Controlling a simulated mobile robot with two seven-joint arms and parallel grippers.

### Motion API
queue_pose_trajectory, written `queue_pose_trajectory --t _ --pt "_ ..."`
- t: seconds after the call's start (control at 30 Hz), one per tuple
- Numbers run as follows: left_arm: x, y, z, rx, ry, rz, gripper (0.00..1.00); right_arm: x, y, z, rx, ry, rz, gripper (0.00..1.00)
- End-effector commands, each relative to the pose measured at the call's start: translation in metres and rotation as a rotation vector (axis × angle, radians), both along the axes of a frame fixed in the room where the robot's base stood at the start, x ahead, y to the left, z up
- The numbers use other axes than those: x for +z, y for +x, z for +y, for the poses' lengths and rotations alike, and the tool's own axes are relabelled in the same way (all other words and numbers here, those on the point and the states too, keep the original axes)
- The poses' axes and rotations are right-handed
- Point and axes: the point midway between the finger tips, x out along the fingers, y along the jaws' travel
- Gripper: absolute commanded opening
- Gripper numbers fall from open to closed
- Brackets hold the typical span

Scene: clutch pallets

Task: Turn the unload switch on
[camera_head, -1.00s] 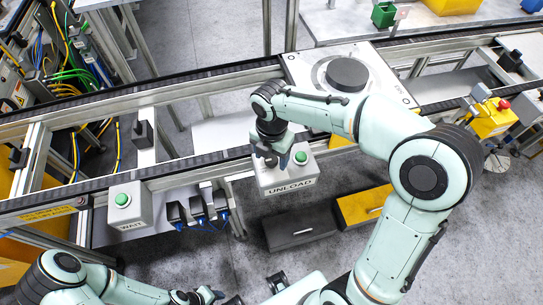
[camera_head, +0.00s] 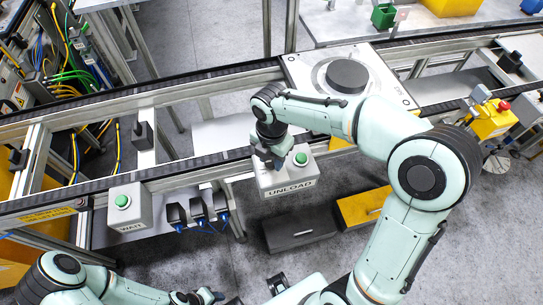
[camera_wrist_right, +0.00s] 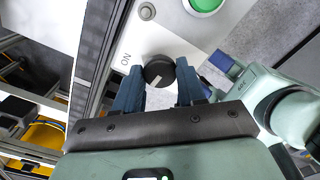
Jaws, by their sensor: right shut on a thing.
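The grey-white unload box (camera_head: 288,180) stands at the conveyor's front edge, with UNLOAD on its front face and a green button (camera_head: 301,159) on top. My right gripper (camera_head: 271,160) reaches down over the left part of its top. In the right wrist view the round black switch knob (camera_wrist_right: 158,70), with a white mark, sits between the two blue fingers of my right gripper (camera_wrist_right: 160,90), which are shut on it. An ON label (camera_wrist_right: 126,57) shows beside the knob. My left gripper (camera_head: 207,297) is low at the bottom edge; its jaw state is unclear.
A similar WAIT box (camera_head: 131,208) with a green button stands to the left. The conveyor rail (camera_head: 190,156) runs behind both boxes. A black drawer box (camera_head: 300,232) and a yellow one (camera_head: 362,206) lie below. A yellow box with a red button (camera_head: 492,119) is at right.

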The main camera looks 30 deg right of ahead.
Motion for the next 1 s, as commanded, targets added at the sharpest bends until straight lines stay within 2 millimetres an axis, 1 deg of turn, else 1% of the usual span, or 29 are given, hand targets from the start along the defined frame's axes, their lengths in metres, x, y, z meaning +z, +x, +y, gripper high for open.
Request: queue_pose_trajectory --t 0.17,0.7,1.0 --pt "0.0011 0.0006 0.0 0.0 0.0 -0.001 0.43 0.0011 0.0003 0.0003 -0.125 0.001 -0.002 0.09" --pt "0.001 0.0006 0.0 0.0 0.0 -0.001 0.43 0.0012 0.0005 0.0003 -0.626 0.001 -0.003 0.09" --pt "-0.0001 -0.0001 0.0 0.0 0.0 0.0 0.43 0.0012 0.0005 -0.0002 -0.843 0.001 -0.003 0.09"
